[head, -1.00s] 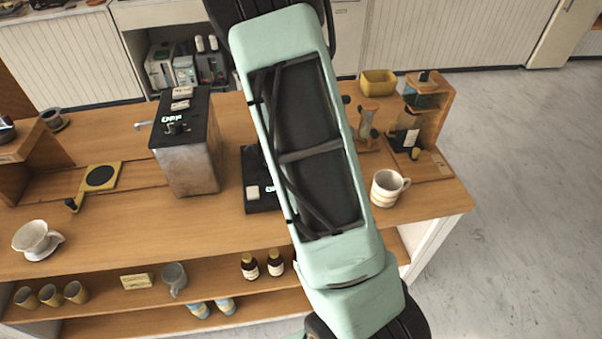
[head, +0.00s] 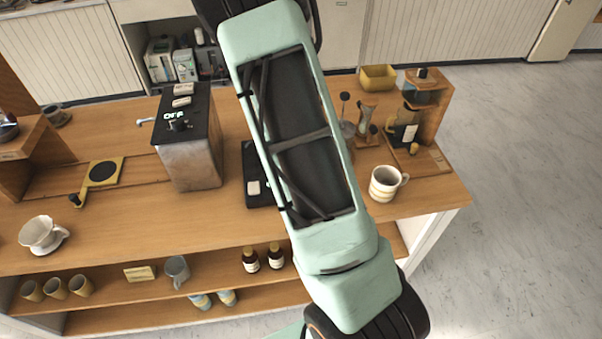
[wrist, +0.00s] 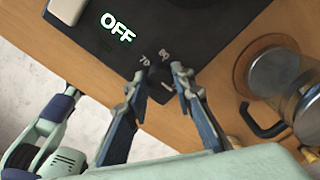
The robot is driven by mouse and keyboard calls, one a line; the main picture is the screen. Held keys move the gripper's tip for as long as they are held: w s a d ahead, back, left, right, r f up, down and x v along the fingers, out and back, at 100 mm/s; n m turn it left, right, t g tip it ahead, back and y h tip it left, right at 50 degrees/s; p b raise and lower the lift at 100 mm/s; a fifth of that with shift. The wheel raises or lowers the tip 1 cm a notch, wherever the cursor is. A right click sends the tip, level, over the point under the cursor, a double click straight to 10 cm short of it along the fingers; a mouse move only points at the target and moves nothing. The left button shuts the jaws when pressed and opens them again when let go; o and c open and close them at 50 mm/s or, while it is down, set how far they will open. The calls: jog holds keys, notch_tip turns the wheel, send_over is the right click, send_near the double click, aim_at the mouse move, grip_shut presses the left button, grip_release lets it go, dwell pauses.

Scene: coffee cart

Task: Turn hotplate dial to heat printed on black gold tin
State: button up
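The black hotplate (head: 257,166) is on the counter, partly hidden by my arm in the head view. In the wrist view its black top (wrist: 195,22) shows a lit OFF display (wrist: 118,28). Its small dark dial (wrist: 161,84) has a white mark, with the numbers 70 and 80 printed at its far side. My gripper (wrist: 158,72) is open, with one fingertip on each side of the dial. I cannot tell whether either finger touches it. My gripper is hidden in the head view. I cannot make out the black gold tin in either view.
A glass vessel with a dark handle (wrist: 277,80) stands close right of the hotplate in the wrist view. A steel machine (head: 190,160), also reading OFF, stands left of my arm. A striped mug (head: 384,184) and a coffee stand (head: 430,120) are to the right.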

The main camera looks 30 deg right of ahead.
jog(key=o, duration=0.4)
notch_tip(320, 180, up, 12)
jog(key=shift+r, duration=0.1)
dwell(0.4)
dwell(0.3)
